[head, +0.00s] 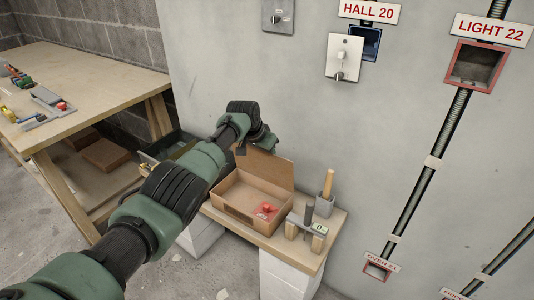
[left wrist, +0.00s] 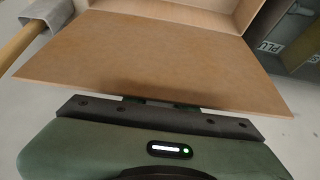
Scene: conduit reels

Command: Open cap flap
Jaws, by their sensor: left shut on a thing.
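A cardboard box (head: 228,196) stands on a low wooden bench by the wall. Its flap (head: 266,168) is raised at the back side, and the box interior shows with a small red item (head: 266,210) in it. My left gripper (head: 242,149) is at the flap's upper left edge. In the left wrist view the flap (left wrist: 150,60) spreads wide in front of my left gripper (left wrist: 146,104), which is shut on its edge. The fingertips are mostly hidden. The box (left wrist: 190,10) shows beyond the flap. My right gripper is not in view.
A hammer in a grey holder (head: 324,204) and a small tool block (head: 306,232) stand right of the box. A dark bin (head: 172,146) is left of it. The grey wall (head: 300,100) rises close behind. A larger workbench (head: 90,85) stands at the left.

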